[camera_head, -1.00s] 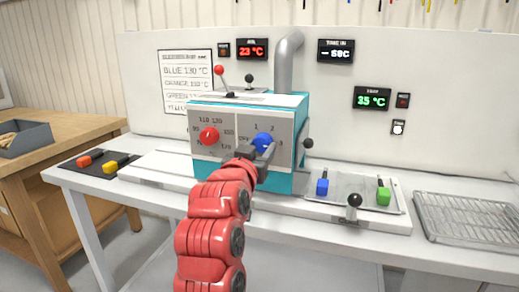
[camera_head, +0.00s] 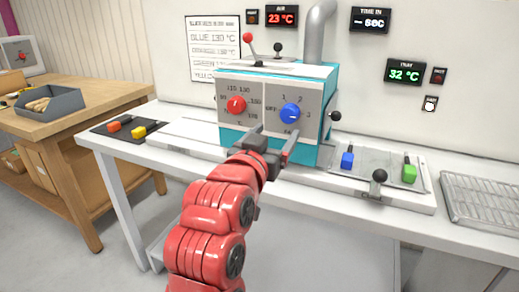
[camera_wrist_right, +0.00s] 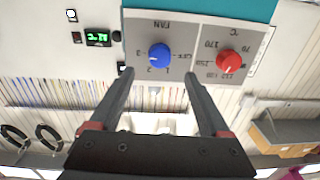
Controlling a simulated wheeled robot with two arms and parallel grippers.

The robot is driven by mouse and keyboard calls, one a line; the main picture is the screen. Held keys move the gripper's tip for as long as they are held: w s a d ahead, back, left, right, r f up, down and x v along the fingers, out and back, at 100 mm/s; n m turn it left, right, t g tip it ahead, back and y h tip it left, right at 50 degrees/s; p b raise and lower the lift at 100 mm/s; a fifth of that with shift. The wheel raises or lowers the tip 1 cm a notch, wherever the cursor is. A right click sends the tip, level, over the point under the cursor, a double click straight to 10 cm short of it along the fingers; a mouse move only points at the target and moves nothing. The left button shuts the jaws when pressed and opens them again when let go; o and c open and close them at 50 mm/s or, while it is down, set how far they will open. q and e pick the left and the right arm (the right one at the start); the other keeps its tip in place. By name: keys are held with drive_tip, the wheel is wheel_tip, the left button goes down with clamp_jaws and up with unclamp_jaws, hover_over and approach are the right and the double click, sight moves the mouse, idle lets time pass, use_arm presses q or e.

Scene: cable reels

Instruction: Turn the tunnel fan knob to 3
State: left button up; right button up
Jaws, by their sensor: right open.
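The tunnel fan knob is a blue dial (camera_head: 290,113) on the grey front panel (camera_head: 262,104) of the teal box. Its scale reads OFF, 1, 2, 3. In the right wrist view, which is upside down, the blue knob (camera_wrist_right: 159,56) has a white mark that seems to point towards the 3; the mark is small. My right gripper (camera_head: 275,142) is open and empty, below and in front of the knob, apart from it. In the wrist view its fingers (camera_wrist_right: 159,77) stand apart with the knob beyond the gap. My left gripper is not in view.
A red temperature knob (camera_head: 236,105) sits left of the blue one. A black-balled lever (camera_head: 379,177) stands at the tray (camera_head: 424,182) with blue and green pieces. A wire rack (camera_head: 482,200) is at the right. A dark mat (camera_head: 110,131) lies left.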

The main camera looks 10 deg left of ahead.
drive_tip(key=v, duration=0.9)
drive_tip(key=shift+p, duration=0.4)
